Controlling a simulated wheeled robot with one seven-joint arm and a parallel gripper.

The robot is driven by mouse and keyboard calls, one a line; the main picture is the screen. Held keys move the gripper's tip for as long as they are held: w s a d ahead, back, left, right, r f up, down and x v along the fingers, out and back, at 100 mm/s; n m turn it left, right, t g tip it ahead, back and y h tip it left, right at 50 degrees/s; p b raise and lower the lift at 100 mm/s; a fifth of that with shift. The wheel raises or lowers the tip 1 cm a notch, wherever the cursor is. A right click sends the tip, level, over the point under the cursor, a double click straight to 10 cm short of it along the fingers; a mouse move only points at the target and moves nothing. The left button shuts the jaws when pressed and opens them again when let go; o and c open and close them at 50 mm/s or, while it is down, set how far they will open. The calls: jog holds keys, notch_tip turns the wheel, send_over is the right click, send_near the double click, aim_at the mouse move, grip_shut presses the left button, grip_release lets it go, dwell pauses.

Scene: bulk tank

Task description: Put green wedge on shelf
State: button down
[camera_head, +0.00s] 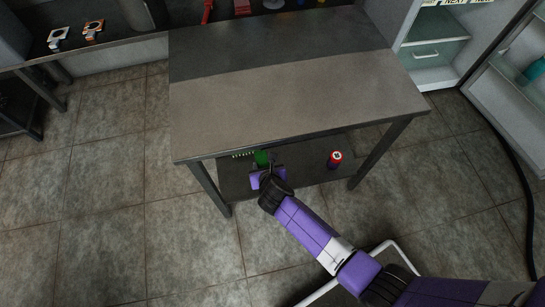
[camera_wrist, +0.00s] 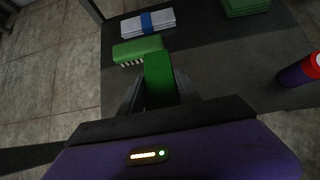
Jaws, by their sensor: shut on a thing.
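My gripper (camera_head: 266,171) reaches in over the lower shelf (camera_head: 308,172) of the metal table. In the wrist view, my gripper (camera_wrist: 160,92) is shut on the green wedge (camera_wrist: 160,72), a plain green block standing between the two dark fingers. The wedge also shows in the head view as a small green patch (camera_head: 262,157) just beyond the fingers, under the front edge of the tabletop. The fingers hide its lower part. I cannot tell whether it touches the shelf.
A green brush (camera_wrist: 138,48) with pale bristles lies close beyond the wedge. Folded grey cloths with a blue band (camera_wrist: 148,23) and a green stack (camera_wrist: 245,6) lie farther back. A red-topped can (camera_head: 335,159) stands right. The tabletop (camera_head: 290,105) overhangs the shelf.

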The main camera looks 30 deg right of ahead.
notch_tip(320, 180, down, 9)
jog(key=b, duration=0.6)
jog(key=shift+f, duration=0.1)
jog(key=shift+f, duration=0.15)
jog(key=c, duration=0.9)
grip_release()
jog(key=shift+o, duration=0.2)
jog(key=shift+s+r, duration=0.1)
jog(key=shift+r, duration=0.2)
jog(key=p+v, duration=0.7)
jog(key=v, duration=0.4)
jog(key=shift+s+r, duration=0.3)
jog(key=shift+a, duration=0.1)
